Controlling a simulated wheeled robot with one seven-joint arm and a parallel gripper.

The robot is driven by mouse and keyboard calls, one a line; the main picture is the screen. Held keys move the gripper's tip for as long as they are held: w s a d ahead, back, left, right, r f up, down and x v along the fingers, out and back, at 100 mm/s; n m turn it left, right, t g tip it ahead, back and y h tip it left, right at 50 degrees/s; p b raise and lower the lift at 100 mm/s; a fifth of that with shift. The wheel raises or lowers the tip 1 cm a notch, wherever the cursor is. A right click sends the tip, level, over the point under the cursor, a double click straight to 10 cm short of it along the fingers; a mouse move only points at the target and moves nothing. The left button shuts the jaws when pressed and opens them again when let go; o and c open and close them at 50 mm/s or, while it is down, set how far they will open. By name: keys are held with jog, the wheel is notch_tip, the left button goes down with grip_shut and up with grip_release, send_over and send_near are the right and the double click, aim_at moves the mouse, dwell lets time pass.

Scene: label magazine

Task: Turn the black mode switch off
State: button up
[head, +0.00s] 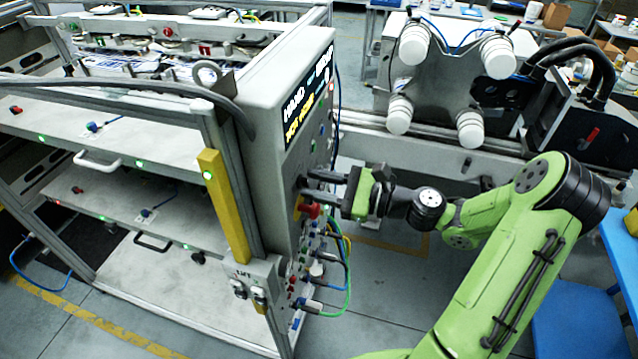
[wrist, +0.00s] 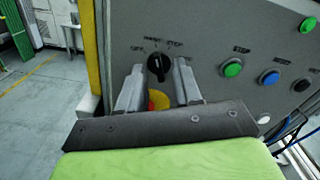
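The left label seems to read OFF. The knob's pointer looks roughly upright, but its exact setting is hard to read. My gripper (wrist: 158,78) is open, with one finger on each side of the knob and a gap showing on both sides. In the head view my gripper (head: 322,188) is at the panel's face, and the switch is hard to make out there.
A red emergency stop with a yellow surround (head: 309,210) sits just below my fingers. Green (wrist: 232,68), blue (wrist: 269,77) and black (wrist: 302,85) buttons lie to the right. Cables (head: 342,262) hang from the lower panel. A yellow post (head: 222,205) stands left of the panel.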

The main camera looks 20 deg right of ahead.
grip_shut()
jog(key=shift+n, duration=0.3)
jog(key=n, duration=0.4)
jog(key=shift+f+b, duration=0.1)
jog(key=shift+b, duration=0.3)
jog(key=shift+n+b, duration=0.7)
jog(key=shift+n, duration=1.4)
grip_release()
